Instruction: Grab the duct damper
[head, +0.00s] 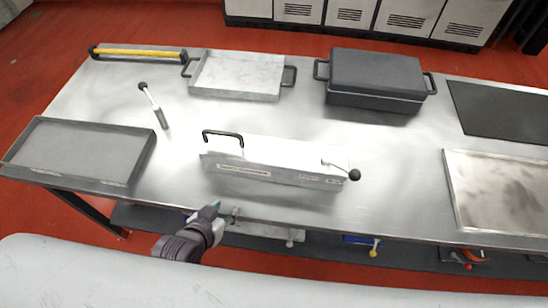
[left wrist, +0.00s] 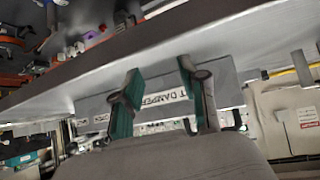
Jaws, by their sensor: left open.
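The duct damper (head: 265,172) is a long pale metal box on the steel table, with a labelled front face. A black handle (head: 223,135) stands at its left end, and a lever with a black ball (head: 354,174) is at its right end. My left gripper (head: 226,210) is open and empty at the table's near edge, in front of and apart from the box's left half. In the left wrist view, part of the label "DAMPER" (left wrist: 166,98) shows between the spread green-padded fingers (left wrist: 158,70). My right gripper is in neither view.
On the table (head: 400,190) are a grey tray (head: 85,150) at left, a short rod (head: 155,108), a yellow-topped bar (head: 140,53), a handled tray (head: 240,75), a dark lidded box (head: 375,75) and a metal tray (head: 500,190). Several items sit on a shelf below.

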